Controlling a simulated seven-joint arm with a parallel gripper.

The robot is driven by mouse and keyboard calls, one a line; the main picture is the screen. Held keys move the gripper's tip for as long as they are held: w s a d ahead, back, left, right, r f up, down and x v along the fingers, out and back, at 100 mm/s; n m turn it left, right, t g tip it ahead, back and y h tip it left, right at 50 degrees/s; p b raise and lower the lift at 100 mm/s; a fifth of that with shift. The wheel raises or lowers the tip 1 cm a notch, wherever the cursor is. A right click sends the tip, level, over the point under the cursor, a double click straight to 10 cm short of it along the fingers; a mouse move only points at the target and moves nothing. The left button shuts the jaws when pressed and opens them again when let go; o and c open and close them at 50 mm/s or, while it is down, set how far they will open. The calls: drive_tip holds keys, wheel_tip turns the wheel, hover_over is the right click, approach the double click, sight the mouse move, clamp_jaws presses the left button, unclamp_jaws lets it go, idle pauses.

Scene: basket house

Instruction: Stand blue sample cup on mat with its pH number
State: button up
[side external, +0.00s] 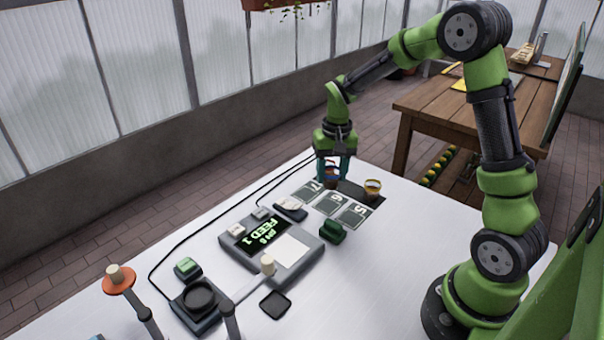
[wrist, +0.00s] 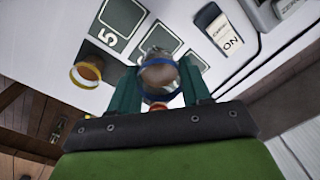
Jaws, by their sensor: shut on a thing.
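My gripper (side external: 334,178) is pointing down at the back of the white table, with its teal fingers shut on the blue sample cup. In the wrist view the blue-banded clear cup (wrist: 160,76) with brownish contents sits between the fingertips (wrist: 159,88). Whether it is clear of the surface I cannot tell. Three dark green number mats lie in a row: 7 (side external: 309,189), 6 (side external: 331,203) and 5 (side external: 355,214). The held cup partly covers the middle mat in the wrist view. A meter display (side external: 264,235) shows green text with "FEED 1"; its pH digit is hard to read.
A yellow-banded cup (side external: 372,187) stands on a dark strip (side external: 350,187) behind the mats. A red-rimmed thing (wrist: 158,106) shows partly behind the held cup. A dark green block (side external: 333,232) and a black switch (side external: 290,209) sit near the mats. The table's right side is clear.

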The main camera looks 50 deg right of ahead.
drive_tip(key=shift+w+d+r, duration=0.1)
drive_tip(key=shift+w+r, duration=0.2)
drive_tip(key=shift+w, duration=0.15)
drive_tip(key=shift+f, duration=3.35)
drive_tip(key=shift+f, duration=0.25)
drive_tip(key=o, duration=1.6)
drive_tip(key=shift+o, duration=0.2)
drive_tip(key=shift+s+r, duration=0.1)
drive_tip(key=shift+r, duration=3.9)
